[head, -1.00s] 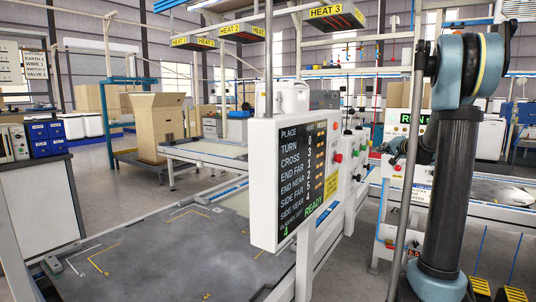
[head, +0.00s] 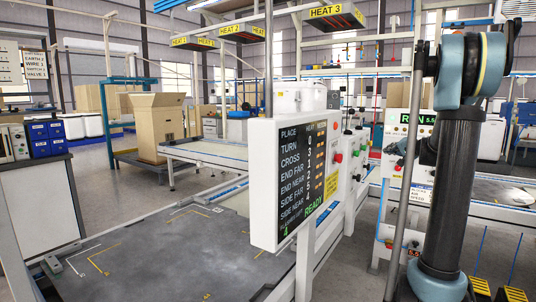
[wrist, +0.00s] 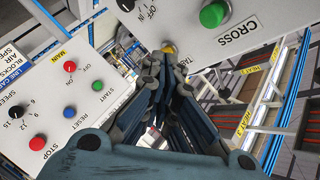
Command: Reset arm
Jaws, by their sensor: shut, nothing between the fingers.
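My arm (head: 450,185) stands upright at the right of the head view, with a dark column and blue-grey joints. The forearm runs behind the column, so most of it is hidden. My gripper (wrist: 168,75) shows in the middle of the wrist view with its dark fingers together and nothing between them. Behind it are a white control panel (wrist: 75,135) with red, blue and green buttons, and another panel (wrist: 225,45) marked CROSS with a green button. I cannot tell how far the fingertips are from these panels.
A white post-mounted display (head: 290,180) reading READY stands in the middle of the head view.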

